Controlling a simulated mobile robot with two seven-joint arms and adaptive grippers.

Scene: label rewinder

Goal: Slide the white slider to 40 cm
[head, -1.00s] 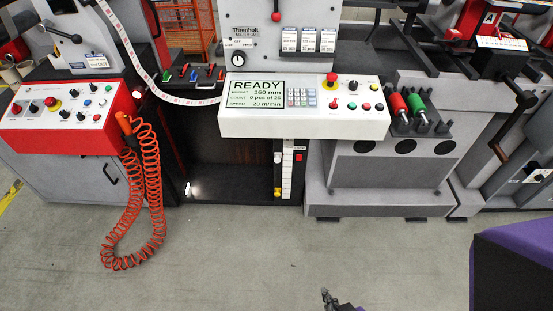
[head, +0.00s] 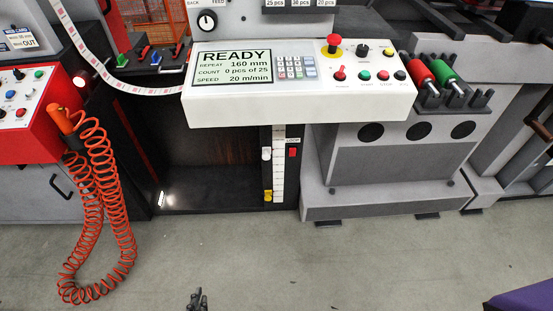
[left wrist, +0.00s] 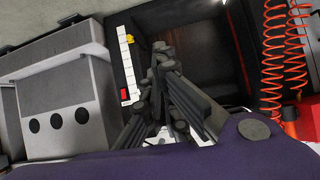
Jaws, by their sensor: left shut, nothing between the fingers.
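The white slider (head: 267,153) sits near the top of a vertical white scale strip (head: 279,175), just below the control panel. A yellow slider (head: 268,195) is near the strip's bottom, and a red piece (head: 292,152) is to its right. In the left wrist view the strip (left wrist: 128,65) is tilted, with the yellow slider (left wrist: 130,39) and red piece (left wrist: 124,95) showing; I cannot make out the white slider there. My left gripper (head: 197,298) is shut and empty at the picture's bottom edge, well apart from the strip. My right gripper is out of view.
The white control panel (head: 300,105) overhangs the strip. An orange coiled hose (head: 100,200) hangs at the left from the red console (head: 25,150). The grey machine base (head: 390,190) stands right of the strip. The floor (head: 330,265) in front is clear.

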